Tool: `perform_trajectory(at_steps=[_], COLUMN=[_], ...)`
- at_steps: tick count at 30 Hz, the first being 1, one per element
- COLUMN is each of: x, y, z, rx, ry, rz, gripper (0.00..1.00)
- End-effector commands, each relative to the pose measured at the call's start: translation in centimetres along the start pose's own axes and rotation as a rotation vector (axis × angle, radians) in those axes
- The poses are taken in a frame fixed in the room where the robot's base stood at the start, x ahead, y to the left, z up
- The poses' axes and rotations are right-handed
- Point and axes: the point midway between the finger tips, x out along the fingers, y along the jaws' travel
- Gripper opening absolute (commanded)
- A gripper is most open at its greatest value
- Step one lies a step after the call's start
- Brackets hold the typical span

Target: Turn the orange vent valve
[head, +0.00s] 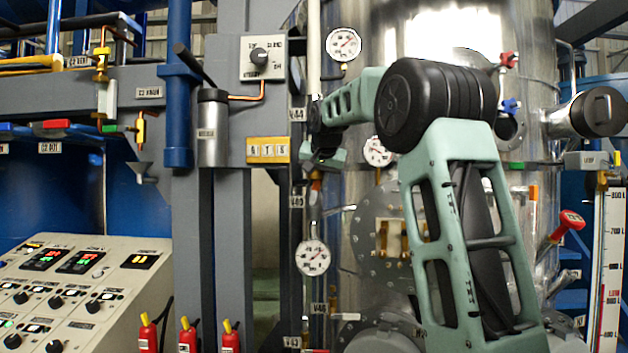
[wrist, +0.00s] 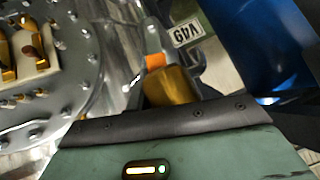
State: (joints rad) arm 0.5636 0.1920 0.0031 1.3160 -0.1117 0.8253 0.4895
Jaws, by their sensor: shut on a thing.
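My gripper (head: 320,163) is at the end of my green arm, in front of the steel column's left side in the head view. In the wrist view a brass-orange valve body with a bright orange band (wrist: 155,62) stands at the dark edge of my gripper (wrist: 168,112). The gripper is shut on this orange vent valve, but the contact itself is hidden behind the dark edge. In the head view a small orange part (head: 316,184) shows just below the gripper.
The steel column (head: 350,215) is close on the right, with a bolted flange (wrist: 40,85) in the wrist view. Round gauges (head: 312,258) (head: 377,151) sit near the gripper. A grey post (head: 232,230) and a control panel (head: 80,290) are to the left.

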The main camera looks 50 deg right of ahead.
Motion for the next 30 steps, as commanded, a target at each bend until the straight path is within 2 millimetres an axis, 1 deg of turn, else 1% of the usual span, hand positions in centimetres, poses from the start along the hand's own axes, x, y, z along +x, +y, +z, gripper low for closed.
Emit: perform_trajectory(at_steps=[12,13,14,15,24,30], x=[0.1,0.1,0.1,0.1,-0.1,-0.9], y=[0.0,0.0,0.0,0.0,0.0,-0.3], z=[0.1,0.1,0.1,0.1,0.0,-0.7], rx=[-0.005,-0.005,-0.005,-0.005,-0.004,-0.004], ry=[-0.003,-0.003,-0.003,-0.003,-0.001,0.0], rz=[0.004,0.004,0.004,0.004,0.003,0.002], gripper=[0.0,0.28,0.36,0.42,0.42,0.42])
